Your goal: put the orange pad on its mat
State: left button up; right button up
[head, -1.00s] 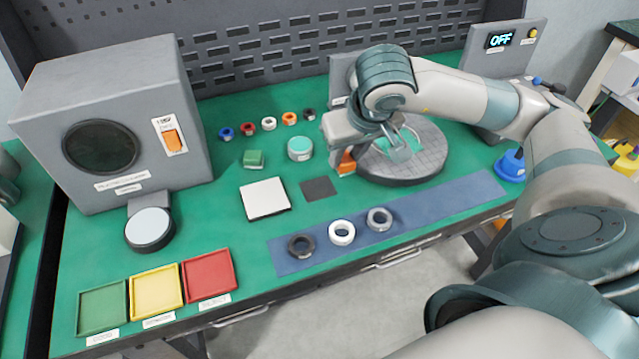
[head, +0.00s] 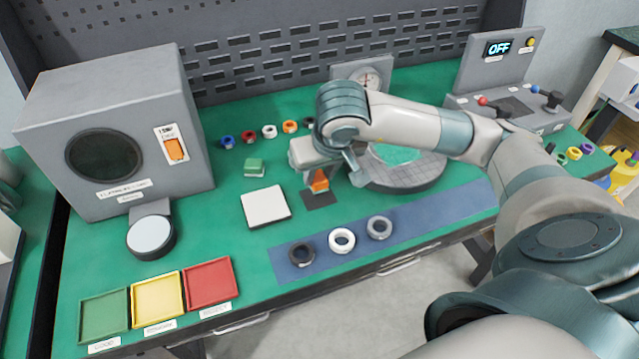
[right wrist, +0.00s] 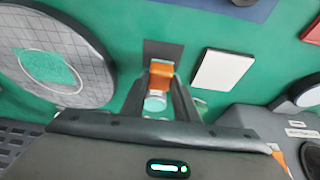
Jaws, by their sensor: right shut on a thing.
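The orange pad (head: 319,182) is between the fingers of my right gripper (head: 318,176), over the small dark square mat (head: 322,202). In the right wrist view the pad (right wrist: 161,73) shows between the two fingertips of the gripper (right wrist: 161,84), with the dark mat (right wrist: 161,49) around and beyond it. The gripper is shut on the pad. The pad's underside is hidden, so I cannot tell whether it touches the mat. My left gripper is in neither view.
A white square plate (head: 266,207) lies just left of the mat. The round gridded disc (head: 420,175) is close on the right. A blue strip (head: 440,210) with several rings lies in front. Small coloured rings and a green block (head: 254,166) stand behind.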

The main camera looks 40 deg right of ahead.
aim_at(321, 182)
jog(key=shift+f+p, duration=0.3)
jog(key=shift+f, duration=1.45)
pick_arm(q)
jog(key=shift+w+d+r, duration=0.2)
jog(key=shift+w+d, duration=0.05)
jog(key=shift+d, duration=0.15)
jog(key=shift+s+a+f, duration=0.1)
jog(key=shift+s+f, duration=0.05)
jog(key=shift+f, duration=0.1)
pick_arm(e)
jog(key=shift+f, duration=0.2)
jog(key=o, duration=0.9)
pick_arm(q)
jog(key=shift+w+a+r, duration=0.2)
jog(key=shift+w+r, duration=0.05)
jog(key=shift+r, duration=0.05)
pick_arm(e)
jog(key=shift+r, duration=0.2)
